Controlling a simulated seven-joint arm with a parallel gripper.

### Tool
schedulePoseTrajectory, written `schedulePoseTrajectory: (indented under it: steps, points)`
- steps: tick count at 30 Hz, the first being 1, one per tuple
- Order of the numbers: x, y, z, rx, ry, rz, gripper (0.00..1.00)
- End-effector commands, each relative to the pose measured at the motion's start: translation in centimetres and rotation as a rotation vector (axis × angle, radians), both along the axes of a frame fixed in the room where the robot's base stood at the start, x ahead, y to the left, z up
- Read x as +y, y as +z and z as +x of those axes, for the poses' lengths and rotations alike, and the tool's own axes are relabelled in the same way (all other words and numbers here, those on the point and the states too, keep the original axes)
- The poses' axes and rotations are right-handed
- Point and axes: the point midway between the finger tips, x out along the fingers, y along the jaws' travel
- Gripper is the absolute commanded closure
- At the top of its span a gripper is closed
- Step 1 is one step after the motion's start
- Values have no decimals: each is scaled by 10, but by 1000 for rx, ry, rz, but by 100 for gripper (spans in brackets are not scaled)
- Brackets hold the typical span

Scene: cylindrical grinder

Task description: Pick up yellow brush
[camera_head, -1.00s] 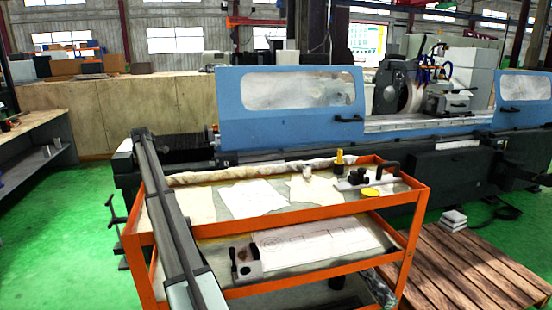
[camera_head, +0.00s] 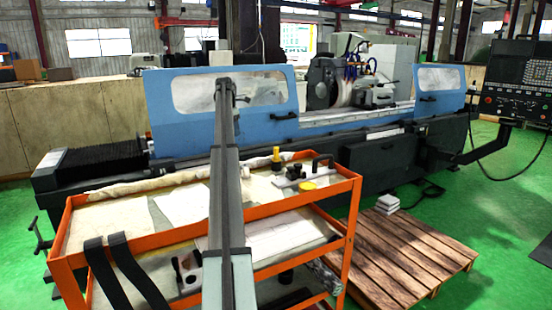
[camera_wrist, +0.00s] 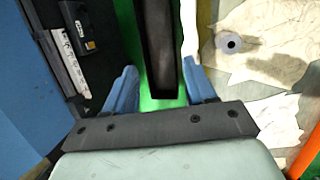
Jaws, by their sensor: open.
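A small upright yellow object (camera_head: 276,156), which looks like the yellow brush, stands on the top shelf of the orange cart (camera_head: 330,193) near its back edge. It is too small to make out in detail. My gripper (camera_wrist: 160,88) shows in the wrist view with its two blue fingers apart and nothing held between them. A dark bar and green floor lie below the fingers. I cannot make out the brush in the wrist view. In the head view my arm stretches over the cart, left of the brush, and the fingers cannot be made out.
A flat yellow disc (camera_head: 308,186) and a fixture with a black handle (camera_head: 317,164) are beside the brush. Papers (camera_head: 182,207) and a rolled cloth (camera_head: 135,187) lie on the cart. The blue grinder (camera_head: 183,112) stands behind. A wooden pallet (camera_head: 412,250) is at right.

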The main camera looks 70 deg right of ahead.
Motion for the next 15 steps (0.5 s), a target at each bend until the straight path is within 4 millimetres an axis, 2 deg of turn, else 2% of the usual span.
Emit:
schedulePoseTrajectory:
  steps: [1, 3, 6, 10, 15]
  points:
    - [-11, 6, -34, 10, -14, 22, 45]
    - [-19, 12, -71, 23, -23, 55, 45]
    - [-27, 20, -115, 36, -33, 92, 45]
    - [-31, 27, -153, 44, -41, 125, 45]
    - [-33, 27, -169, 49, -42, 142, 45]
